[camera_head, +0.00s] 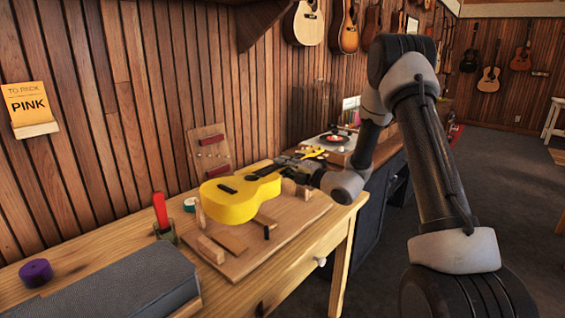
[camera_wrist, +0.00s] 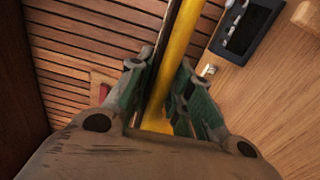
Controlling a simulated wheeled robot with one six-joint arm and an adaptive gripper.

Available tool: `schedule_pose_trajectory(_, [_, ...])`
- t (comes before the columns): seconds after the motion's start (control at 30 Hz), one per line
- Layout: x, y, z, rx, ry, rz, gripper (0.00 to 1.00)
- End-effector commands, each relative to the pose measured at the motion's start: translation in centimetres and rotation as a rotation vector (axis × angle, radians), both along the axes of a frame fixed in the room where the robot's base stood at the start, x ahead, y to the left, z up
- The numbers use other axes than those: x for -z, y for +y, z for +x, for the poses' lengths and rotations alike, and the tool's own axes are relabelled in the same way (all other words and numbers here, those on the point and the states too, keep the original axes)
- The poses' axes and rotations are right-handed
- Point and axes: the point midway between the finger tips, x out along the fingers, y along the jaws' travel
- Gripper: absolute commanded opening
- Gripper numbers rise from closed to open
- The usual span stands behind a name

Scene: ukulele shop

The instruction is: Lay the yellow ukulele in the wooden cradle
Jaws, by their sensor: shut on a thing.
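The yellow ukulele (camera_head: 240,196) is over the wooden cradle, its body toward the left and its neck toward the right. My gripper (camera_head: 294,163) is shut on its neck, which also shows as a yellow strip between the fingers (camera_wrist: 163,95) in the wrist view. The wooden cradle (camera_head: 285,228) is a board with several upright blocks on the workbench. The ukulele's body hides part of the cradle. I cannot tell whether the body touches the blocks or hangs just above them.
The wooden workbench (camera_head: 335,222) holds a grey case (camera_head: 125,285), a purple tape roll (camera_head: 36,272), a red-handled tool (camera_head: 160,210) and a green-white roll (camera_head: 190,204). A record player (camera_head: 335,139) stands behind on a dark cabinet.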

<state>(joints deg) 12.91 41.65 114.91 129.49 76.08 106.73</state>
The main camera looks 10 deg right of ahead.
Motion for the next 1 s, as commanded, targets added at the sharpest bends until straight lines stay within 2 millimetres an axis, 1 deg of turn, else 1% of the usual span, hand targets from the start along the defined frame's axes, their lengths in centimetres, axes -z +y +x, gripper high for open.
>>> schedule_pose_trajectory(0.33, [-0.03, -0.03, 0.03, 0.001, -0.002, 0.000, 0.00])
schedule_pose_trajectory(0.7, [0.74, -0.12, -0.03, 0.001, -0.001, 0.000, 0.00])
schedule_pose_trajectory(1.0, [0.77, -0.12, -0.02, 0.001, -0.003, 0.000, 0.00])
